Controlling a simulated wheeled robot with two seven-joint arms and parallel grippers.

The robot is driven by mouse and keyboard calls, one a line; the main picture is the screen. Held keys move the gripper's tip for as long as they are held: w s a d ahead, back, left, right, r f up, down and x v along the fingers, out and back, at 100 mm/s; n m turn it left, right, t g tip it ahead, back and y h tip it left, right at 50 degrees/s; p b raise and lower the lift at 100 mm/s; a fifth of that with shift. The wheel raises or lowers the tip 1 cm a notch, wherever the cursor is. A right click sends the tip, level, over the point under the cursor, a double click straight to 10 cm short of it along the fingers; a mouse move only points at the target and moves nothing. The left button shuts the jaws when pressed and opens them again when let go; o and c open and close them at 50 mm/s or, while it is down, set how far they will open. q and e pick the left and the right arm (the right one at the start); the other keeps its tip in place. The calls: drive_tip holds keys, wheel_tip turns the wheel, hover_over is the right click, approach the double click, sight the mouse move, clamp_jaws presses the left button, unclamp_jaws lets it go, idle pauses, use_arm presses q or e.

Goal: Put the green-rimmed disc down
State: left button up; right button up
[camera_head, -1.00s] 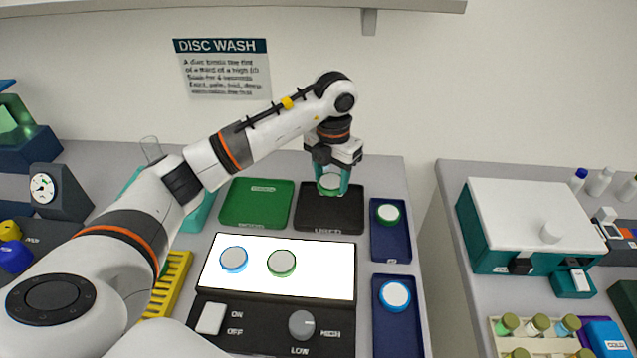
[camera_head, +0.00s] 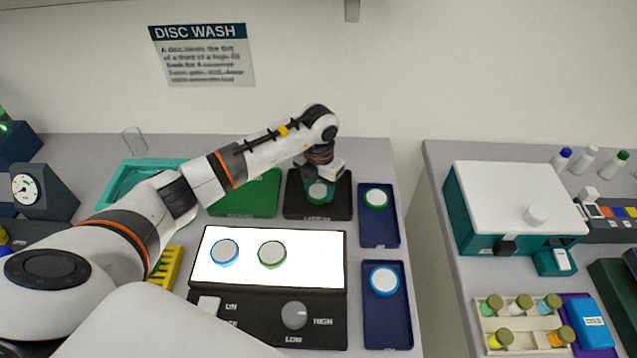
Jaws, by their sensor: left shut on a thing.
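My left gripper (camera_head: 319,188) is shut on a green-rimmed disc (camera_head: 318,194) with a pale face. It holds the disc over the black tray (camera_head: 296,208) at the back. The fingers partly hide the disc, and I cannot tell whether it touches the tray floor. Another green-rimmed disc (camera_head: 272,254) and a blue-rimmed disc (camera_head: 224,252) lie on the lit white panel (camera_head: 310,265). A third green-rimmed disc (camera_head: 376,198) lies in the back navy tray (camera_head: 379,231). My right gripper is out of view.
A green tray (camera_head: 245,196) sits left of the black one. The front navy tray (camera_head: 387,325) holds a blue-rimmed disc (camera_head: 384,281). A black control box (camera_head: 260,322) with a knob is in front. A teal-and-white machine (camera_head: 515,205) stands on the right bench, across a gap.

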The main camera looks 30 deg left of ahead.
sight(319, 191)
use_arm(q)
drive_tip(key=shift+f, duration=0.1)
drive_tip(key=o, duration=0.9)
drive_tip(key=shift+o, duration=0.2)
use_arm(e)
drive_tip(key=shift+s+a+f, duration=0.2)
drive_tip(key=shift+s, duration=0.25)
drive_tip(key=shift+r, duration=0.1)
use_arm(q)
drive_tip(key=shift+r, duration=0.3)
wheel_tip(319, 191, up, 12)
drive_tip(key=b, duration=0.3)
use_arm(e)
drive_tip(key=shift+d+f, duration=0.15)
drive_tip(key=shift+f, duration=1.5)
use_arm(q)
drive_tip(key=shift+f, duration=0.15)
